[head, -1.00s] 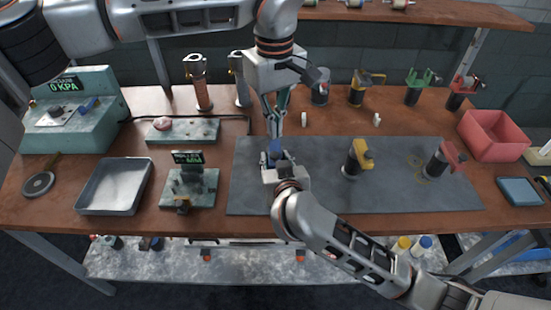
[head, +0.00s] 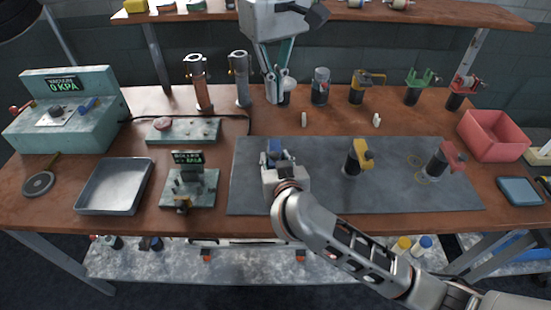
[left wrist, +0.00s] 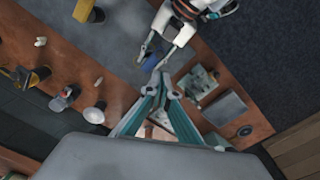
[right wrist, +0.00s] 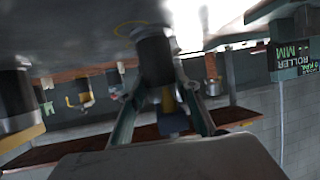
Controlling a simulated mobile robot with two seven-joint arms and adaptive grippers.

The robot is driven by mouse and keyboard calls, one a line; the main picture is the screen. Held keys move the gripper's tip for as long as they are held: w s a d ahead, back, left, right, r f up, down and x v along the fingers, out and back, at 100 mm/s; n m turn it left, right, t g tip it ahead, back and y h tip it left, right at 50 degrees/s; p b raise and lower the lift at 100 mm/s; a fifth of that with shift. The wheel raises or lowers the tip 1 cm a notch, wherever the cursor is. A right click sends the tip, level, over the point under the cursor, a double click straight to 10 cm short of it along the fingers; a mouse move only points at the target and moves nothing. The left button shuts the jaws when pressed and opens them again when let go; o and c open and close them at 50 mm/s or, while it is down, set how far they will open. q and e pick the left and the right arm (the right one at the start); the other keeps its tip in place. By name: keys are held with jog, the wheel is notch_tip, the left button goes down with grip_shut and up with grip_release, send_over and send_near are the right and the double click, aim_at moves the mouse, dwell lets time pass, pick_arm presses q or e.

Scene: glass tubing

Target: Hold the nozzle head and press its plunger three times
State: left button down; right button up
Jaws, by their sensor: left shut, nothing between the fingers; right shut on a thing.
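My right gripper (head: 285,178) is over the left part of the grey mat (head: 320,200). It is shut on a nozzle head with a blue top (head: 275,146), whose body is mostly hidden by the gripper in the head view. In the right wrist view a dark cylindrical body (right wrist: 155,60) shows between the fingers. The blue part (left wrist: 151,61) also shows in the left wrist view. My left gripper (head: 275,98) is shut and empty, above and behind the blue top and apart from it.
A yellow-topped head (head: 355,160) and a red-topped head (head: 440,160) stand on the mat to the right. Several more heads stand along the table's back. A roller gauge (head: 188,185), a metal tray (head: 115,187) and a vacuum box (head: 65,115) are at left, a red bin (head: 493,135) at right.

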pick_arm(q)
notch_tip(320, 180, up, 4)
jog(key=shift+f, duration=0.2)
pick_arm(e)
jog(key=o, duration=1.4)
jog(key=shift+o, duration=0.2)
jog(key=v, duration=1.2)
jog(key=shift+a, duration=0.1)
